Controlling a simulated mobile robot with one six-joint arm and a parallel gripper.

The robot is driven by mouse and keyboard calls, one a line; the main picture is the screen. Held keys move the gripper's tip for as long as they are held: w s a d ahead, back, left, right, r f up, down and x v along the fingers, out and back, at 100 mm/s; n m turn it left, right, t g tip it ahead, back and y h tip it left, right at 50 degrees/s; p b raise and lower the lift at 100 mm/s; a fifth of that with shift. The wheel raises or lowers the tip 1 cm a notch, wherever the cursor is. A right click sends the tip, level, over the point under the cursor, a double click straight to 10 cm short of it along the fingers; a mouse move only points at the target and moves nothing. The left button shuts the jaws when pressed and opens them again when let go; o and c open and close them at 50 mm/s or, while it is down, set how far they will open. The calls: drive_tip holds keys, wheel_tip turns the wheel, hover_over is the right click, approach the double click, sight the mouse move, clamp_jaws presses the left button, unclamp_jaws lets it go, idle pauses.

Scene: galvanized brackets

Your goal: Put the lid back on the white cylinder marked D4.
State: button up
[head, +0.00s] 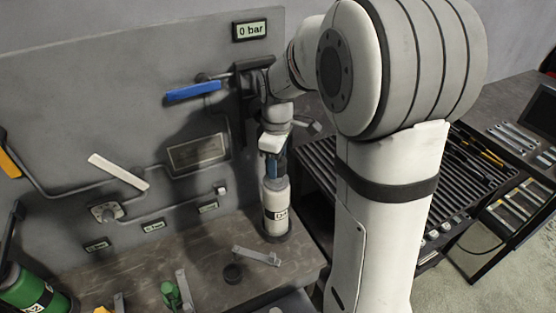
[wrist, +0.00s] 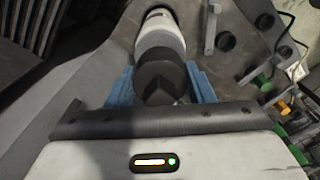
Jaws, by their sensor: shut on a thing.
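The white cylinder (head: 276,207) stands upright on the bench near its right end, with a dark-marked label that looks like D4. Its white body also shows beyond the fingers in the wrist view (wrist: 160,38). My gripper (head: 272,168) points down right over the cylinder's top. In the wrist view, my gripper's blue fingers (wrist: 160,88) are shut on a dark, round lid (wrist: 158,72) that lines up with the cylinder. I cannot tell whether the lid touches the cylinder's rim, as the fingers and lid hide it.
A dark disc (head: 233,272) and a galvanized bracket (head: 257,256) lie on the bench left of the cylinder. A green cylinder (head: 32,290) is at the far left. A slatted rack (head: 312,185) stands to the right.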

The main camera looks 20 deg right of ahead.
idle(0.4)
drive_tip(key=o, duration=1.5)
drive_tip(key=shift+r+p, duration=2.45)
drive_tip(key=shift+r, duration=1.05)
clamp_jaws()
